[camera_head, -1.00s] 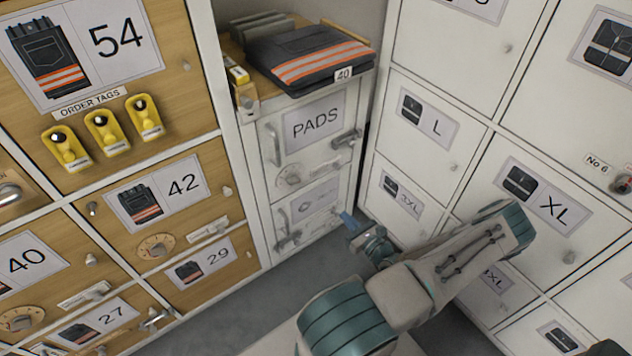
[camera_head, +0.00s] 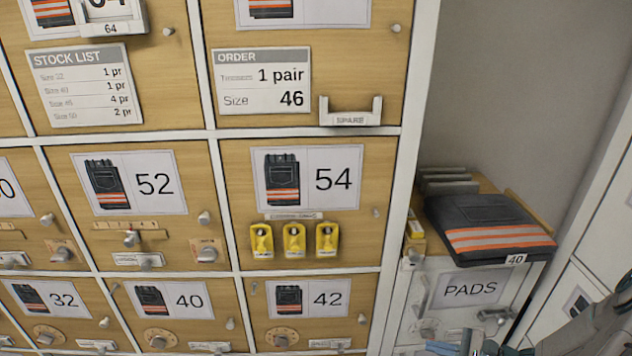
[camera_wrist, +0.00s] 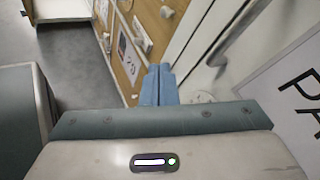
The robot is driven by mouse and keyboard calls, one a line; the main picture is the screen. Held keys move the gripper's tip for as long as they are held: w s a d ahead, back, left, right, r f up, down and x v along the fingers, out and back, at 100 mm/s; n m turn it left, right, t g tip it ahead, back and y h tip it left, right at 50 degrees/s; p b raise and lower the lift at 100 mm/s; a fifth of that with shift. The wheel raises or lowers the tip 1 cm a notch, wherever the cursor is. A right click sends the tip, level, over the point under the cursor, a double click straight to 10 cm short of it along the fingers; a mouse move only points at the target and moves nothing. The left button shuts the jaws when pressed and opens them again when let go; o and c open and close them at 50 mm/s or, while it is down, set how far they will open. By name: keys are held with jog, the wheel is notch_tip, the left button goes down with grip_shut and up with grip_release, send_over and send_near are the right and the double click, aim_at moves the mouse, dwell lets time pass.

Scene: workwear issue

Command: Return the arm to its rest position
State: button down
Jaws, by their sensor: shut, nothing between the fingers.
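My gripper (camera_wrist: 160,84) shows in the wrist view as two blue fingers closed together, with nothing between them. Behind them is the teal and grey wrist housing. In the head view my gripper (camera_head: 452,347) is partly cut off by the bottom edge, below the PADS door (camera_head: 468,292). My grey arm link comes in from the lower right corner. In the wrist view the fingers are in front of wooden locker doors (camera_wrist: 128,50), with a sign reading "PA" (camera_wrist: 300,85) on the right. I cannot tell whether they touch anything.
Folded dark trousers with orange stripes, tagged 40 (camera_head: 490,228), lie on top of the PADS cabinet. Wooden lockers (camera_head: 235,215) with knobs and dials fill the left and middle. Grey floor (camera_wrist: 75,55) is clear at left in the wrist view.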

jog(key=s+a+r+n+g+h+p, duration=0.1)
jog(key=s+a+r+n+h+p, duration=0.2)
jog(key=r, duration=1.1)
jog(key=s+a+r+n+g+h+p, duration=0.2)
jog(key=s+a+r+n+h+p, duration=0.2)
jog(key=r, duration=1.1)
jog(key=s+a+r+n+g+h+p, duration=0.2)
jog(key=s+a+r+n+h+p, duration=0.2)
jog(key=a+r+n+p, duration=0.5)
notch_tip(320, 180, up, 5)
jog(key=s+n+p, duration=0.1)
jog(key=n, duration=0.2)
jog(key=shift+r+n, duration=0.15)
jog(key=shift+n, duration=0.15)
jog(key=shift+d, duration=0.1)
